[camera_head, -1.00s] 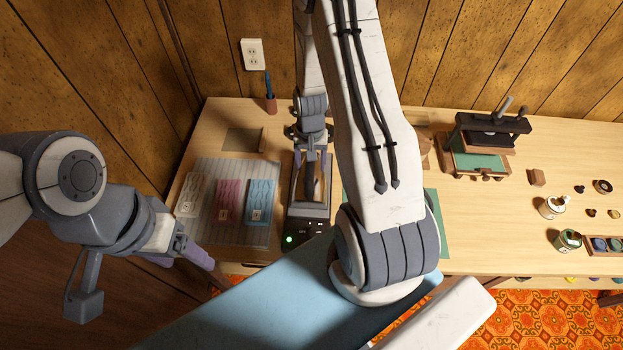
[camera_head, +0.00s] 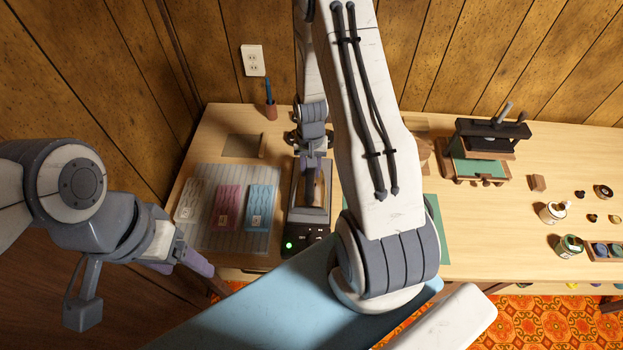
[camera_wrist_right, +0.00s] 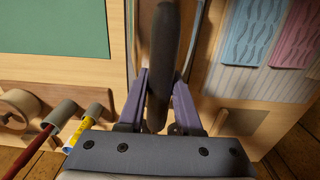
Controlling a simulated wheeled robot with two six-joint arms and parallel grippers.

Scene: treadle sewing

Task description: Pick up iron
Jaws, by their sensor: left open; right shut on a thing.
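The iron is mostly hidden in the head view by my right gripper (camera_head: 310,172), which reaches down over a dark base (camera_head: 307,238) with a lit green lamp and knobs. In the right wrist view my right gripper (camera_wrist_right: 160,95) is shut, its purple fingers on both sides of a long dark handle (camera_wrist_right: 164,45), which I take as the iron's. I cannot tell whether the iron touches the base. My left gripper (camera_head: 205,268) is open and empty, off the table's front left edge.
Left of the base, a striped mat (camera_head: 185,240) holds pale, pink and blue patterned pieces. A small press (camera_head: 485,150) stands at the right on the table, with jars (camera_head: 553,212) further right. A pen holder (camera_head: 271,111) stands at the back.

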